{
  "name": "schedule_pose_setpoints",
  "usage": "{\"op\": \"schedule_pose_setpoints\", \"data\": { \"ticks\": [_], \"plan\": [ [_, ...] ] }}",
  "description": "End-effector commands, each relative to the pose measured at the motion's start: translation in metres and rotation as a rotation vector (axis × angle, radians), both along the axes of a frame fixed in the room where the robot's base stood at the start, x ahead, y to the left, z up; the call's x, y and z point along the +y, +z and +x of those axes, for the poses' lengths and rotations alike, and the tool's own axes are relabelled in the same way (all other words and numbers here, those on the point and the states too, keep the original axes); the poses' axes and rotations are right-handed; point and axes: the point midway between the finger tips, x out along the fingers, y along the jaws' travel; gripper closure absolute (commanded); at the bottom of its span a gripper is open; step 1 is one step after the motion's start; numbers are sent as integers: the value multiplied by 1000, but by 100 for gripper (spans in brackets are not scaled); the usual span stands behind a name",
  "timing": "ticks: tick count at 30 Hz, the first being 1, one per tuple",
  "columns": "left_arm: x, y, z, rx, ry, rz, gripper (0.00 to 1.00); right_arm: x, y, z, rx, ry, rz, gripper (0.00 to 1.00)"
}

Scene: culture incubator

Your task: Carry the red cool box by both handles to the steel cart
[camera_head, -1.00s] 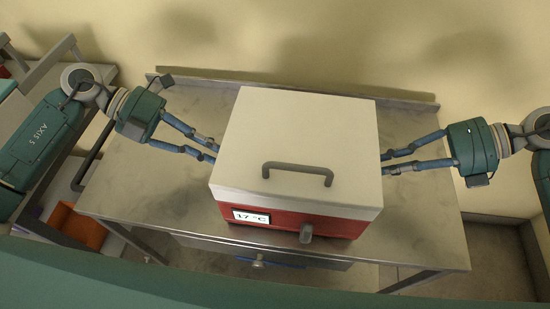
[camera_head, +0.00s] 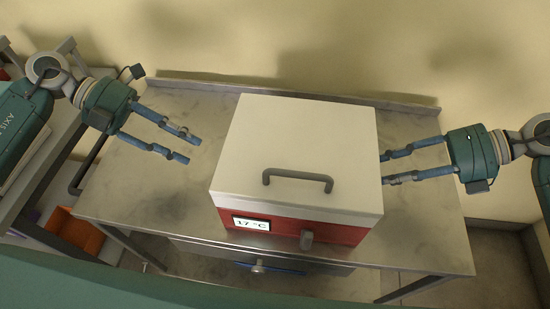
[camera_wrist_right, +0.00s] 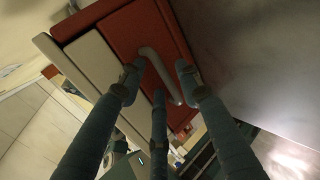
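The red cool box (camera_head: 340,234), with a pale lid (camera_head: 300,135), sits level on a steel-topped stand (camera_head: 185,205) with a dark bar at its left end. It looks like the steel cart. My left gripper (camera_head: 191,148) is open and empty, apart from the box on its left. My right gripper (camera_head: 384,169) is at the box's right side. In the right wrist view its fingers (camera_wrist_right: 158,72) are spread around the grey side handle (camera_wrist_right: 160,75), with gaps visible. The left side handle is hidden in the head view.
A raised lip (camera_head: 290,90) runs along the stand's back, near the wall. An orange bin (camera_head: 78,232) is low at the left. The steel top left of the box is clear.

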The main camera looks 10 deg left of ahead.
Motion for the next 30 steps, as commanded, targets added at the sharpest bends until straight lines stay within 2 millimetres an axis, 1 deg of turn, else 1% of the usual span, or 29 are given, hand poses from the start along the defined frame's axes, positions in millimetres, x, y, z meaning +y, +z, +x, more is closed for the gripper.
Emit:
{"op": "schedule_pose_setpoints", "data": {
  "ticks": [1,6,10,14,17,24,30],
  "plan": [
    [10,7,1,-1,4,2,66,0,0,0,0,0,0,66],
    [34,23,2,-2,4,1,66,0,0,0,0,0,1,66],
    [44,30,2,0,2,0,66,0,0,0,0,0,1,66],
    [47,33,2,0,1,0,66,-5,3,0,-1,-1,-1,66],
    [47,33,2,-1,1,0,66,-17,11,1,-1,-3,-3,66],
    [47,33,2,0,1,0,66,-60,40,0,0,-4,-4,66],
    [47,32,2,0,1,0,66,-87,60,0,0,-2,-2,66]
  ]
}}
